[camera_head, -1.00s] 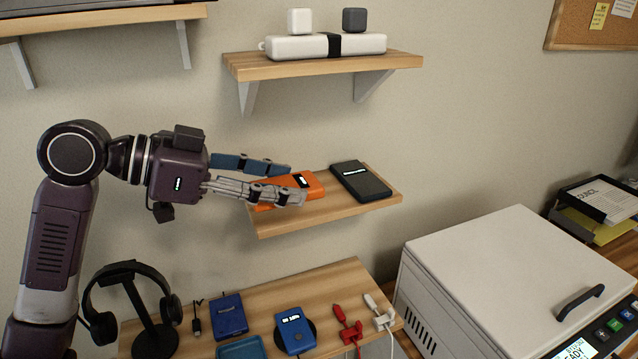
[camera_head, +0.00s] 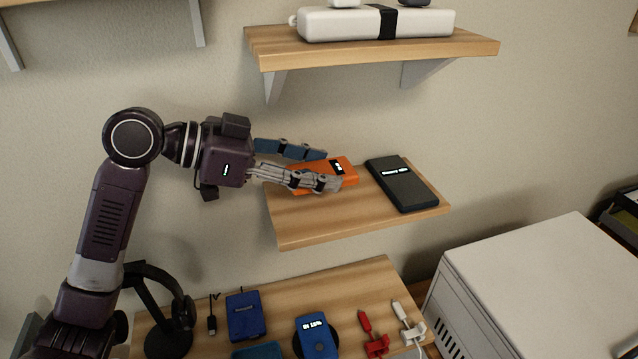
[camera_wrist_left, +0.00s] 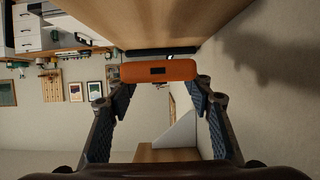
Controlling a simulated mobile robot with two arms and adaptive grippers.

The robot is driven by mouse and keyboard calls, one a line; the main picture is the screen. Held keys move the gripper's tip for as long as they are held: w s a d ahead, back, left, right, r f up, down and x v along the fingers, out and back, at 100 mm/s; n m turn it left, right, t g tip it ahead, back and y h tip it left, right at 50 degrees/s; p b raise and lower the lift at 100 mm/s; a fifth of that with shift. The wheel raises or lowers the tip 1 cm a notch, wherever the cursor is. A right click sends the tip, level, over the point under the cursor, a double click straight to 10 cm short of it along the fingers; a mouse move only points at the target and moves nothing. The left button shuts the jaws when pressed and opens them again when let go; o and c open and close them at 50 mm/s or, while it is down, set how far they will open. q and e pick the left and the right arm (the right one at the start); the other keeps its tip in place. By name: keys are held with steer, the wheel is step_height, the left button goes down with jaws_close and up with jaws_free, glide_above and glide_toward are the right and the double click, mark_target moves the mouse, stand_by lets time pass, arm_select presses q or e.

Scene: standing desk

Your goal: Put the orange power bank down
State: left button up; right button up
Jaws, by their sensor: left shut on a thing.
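The orange power bank (camera_head: 347,168) is at the left end of the middle wooden shelf (camera_head: 350,220), with its small dark display showing. My left gripper (camera_head: 326,168) reaches in from the left and is shut on it, one finger on each side. In the left wrist view the orange power bank (camera_wrist_left: 160,71) spans between the two fingertips, close to the shelf surface. I cannot tell whether it touches the shelf. The fingers hide part of it in the head view. My right gripper is in neither view.
A black power bank (camera_head: 401,183) lies on the same shelf, just right of the orange one. An upper shelf (camera_head: 380,50) holds a white power strip (camera_head: 420,23). Below, a wooden surface (camera_head: 285,286) holds blue devices, connectors and a headphone stand (camera_head: 165,310). The middle shelf's front is bare.

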mark_target(317, 200)
arm_select(q)
steer(key=f, duration=0.2)
steer(key=f+p, duration=0.1)
steer(key=f, duration=0.1)
steer(key=shift+w+f, duration=0.1)
steer(key=shift+w, duration=0.15)
steer(key=shift+f, duration=0.15)
steer(key=o, duration=1.2)
steer(key=shift+f, duration=0.1)
steer(key=shift+o, duration=0.8)
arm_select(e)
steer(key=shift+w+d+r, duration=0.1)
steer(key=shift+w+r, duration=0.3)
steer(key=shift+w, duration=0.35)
